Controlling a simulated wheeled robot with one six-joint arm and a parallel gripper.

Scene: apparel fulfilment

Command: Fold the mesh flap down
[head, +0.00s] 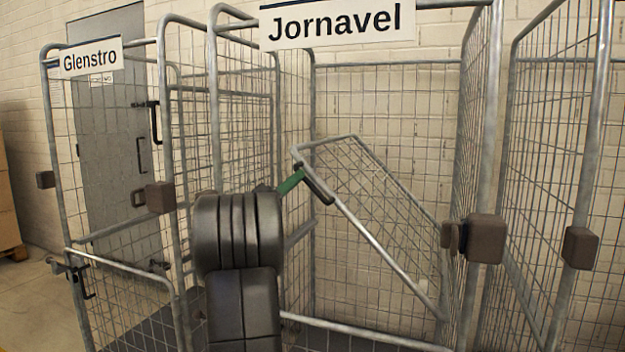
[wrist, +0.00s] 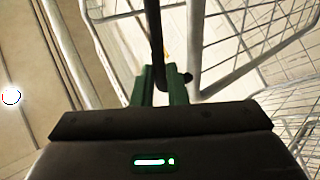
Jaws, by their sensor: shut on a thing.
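The mesh flap (head: 375,205) belongs to the cage under the Jornavel sign (head: 338,22). It stands at a slant in the cage's front opening, its left side raised and its right end lower by the right post. My gripper (head: 303,180) has green fingers and is shut on the flap's black handle (head: 318,190) near the flap's upper left corner. In the wrist view the dark handle (wrist: 156,45) runs up from between the green fingers (wrist: 160,88). My arm hides part of the cage's left side.
A Glenstro cage (head: 55,150) stands at the left, with its own low front panel (head: 125,300). Another mesh cage (head: 600,190) stands at the right. Brown bumper blocks (head: 487,239) stick out from the posts. A grey door (head: 115,130) and brick wall lie behind.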

